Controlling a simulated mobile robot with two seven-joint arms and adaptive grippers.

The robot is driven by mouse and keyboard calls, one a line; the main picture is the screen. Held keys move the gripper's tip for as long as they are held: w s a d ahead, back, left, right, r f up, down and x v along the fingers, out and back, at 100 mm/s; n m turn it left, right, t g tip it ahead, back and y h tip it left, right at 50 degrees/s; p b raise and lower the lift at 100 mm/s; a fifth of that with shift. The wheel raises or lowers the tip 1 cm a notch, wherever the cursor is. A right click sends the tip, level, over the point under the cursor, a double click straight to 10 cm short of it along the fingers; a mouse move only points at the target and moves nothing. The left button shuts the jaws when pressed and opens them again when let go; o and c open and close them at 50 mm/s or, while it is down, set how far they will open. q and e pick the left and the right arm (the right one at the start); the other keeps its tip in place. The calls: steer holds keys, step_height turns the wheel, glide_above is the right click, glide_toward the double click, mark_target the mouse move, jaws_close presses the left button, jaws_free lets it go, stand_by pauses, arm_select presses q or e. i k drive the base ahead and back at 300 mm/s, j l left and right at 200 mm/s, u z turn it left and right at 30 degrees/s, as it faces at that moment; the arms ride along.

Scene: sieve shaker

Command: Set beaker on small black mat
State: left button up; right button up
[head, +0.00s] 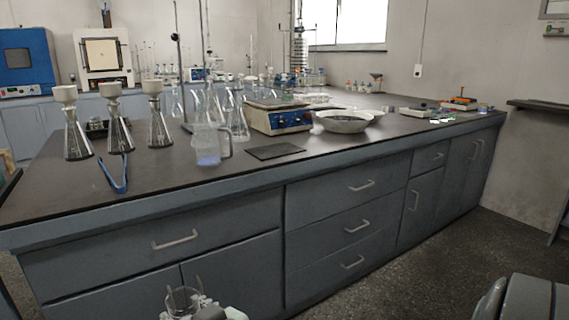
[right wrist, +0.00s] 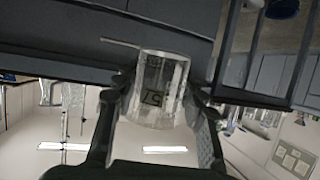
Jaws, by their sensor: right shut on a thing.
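A clear glass beaker (head: 183,299) is at the bottom of the head view, in front of the cabinet and below the counter top. My right gripper (head: 203,309) is shut on it. In the right wrist view, the beaker (right wrist: 153,90) sits between the two fingers, with dark markings on its wall, and looks empty. The small black mat (head: 275,152) lies flat and bare on the dark counter, near its front edge, up and to the right of the gripper. The beaker is well apart from the mat. My left gripper is not in view.
A clear jug (head: 207,147) with bluish liquid stands left of the mat. Blue tongs (head: 114,176) and several funnel-topped flasks (head: 118,130) are farther left.

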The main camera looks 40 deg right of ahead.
mark_target(282, 148)
steer(key=l, duration=0.5)
steer(key=i+l+z, duration=0.15)
steer(key=l, duration=0.8)
steer(key=i+l+z, duration=0.1)
steer(key=l, duration=0.4)
steer(key=i+l, duration=0.15)
steer(key=l, duration=0.3)
steer(key=i+l+z, duration=0.15)
steer(key=l, duration=0.35)
